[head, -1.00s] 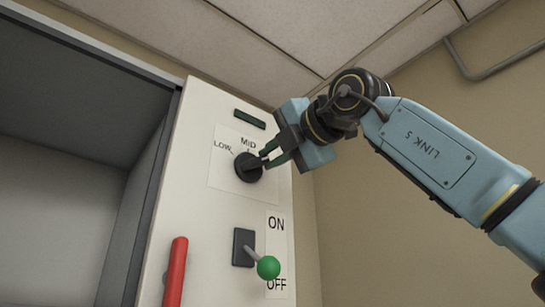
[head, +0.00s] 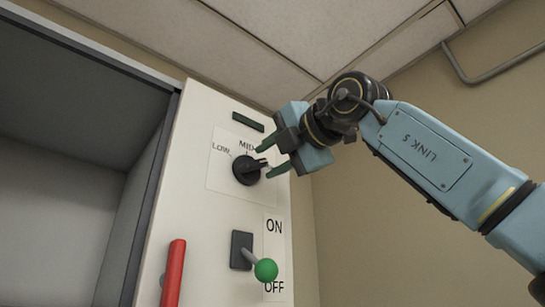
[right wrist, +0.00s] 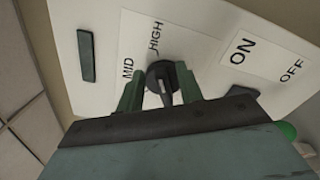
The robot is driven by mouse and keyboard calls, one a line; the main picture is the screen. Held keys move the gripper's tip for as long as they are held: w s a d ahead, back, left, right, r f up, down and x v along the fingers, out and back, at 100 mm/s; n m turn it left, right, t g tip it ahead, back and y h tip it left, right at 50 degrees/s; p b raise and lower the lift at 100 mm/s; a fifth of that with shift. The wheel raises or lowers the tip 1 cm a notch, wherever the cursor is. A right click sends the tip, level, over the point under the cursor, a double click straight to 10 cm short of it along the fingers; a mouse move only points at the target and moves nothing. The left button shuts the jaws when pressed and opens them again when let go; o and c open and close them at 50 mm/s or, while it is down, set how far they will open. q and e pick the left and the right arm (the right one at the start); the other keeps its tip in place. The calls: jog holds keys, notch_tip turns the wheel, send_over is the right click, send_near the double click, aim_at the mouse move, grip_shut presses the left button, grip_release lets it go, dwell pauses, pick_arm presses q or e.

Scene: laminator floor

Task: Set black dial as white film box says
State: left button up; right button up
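The black dial (head: 246,170) sits on a white panel (head: 199,210); its labels LOW and MID show in the head view. In the right wrist view the dial (right wrist: 161,78) shows beside MID and HIGH. In the head view its grip bar points right and slightly up; the exact setting is hard to tell. My right gripper (head: 269,160) is at the dial, its green fingers spread with the bar between them and gaps at both sides. It also shows in the right wrist view (right wrist: 160,94). My left gripper and the white film box are not in view.
Below the dial is a switch lever with a green ball (head: 266,270), beside an ON/OFF label (head: 275,252). A red handle (head: 174,272) stands at the panel's lower left. A dark slot (head: 249,121) is above the dial. A recess opens at the left.

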jog(key=shift+s, duration=0.1)
jog(key=b+v, duration=0.4)
jog(key=v, duration=0.9)
jog(key=shift+b, duration=0.3)
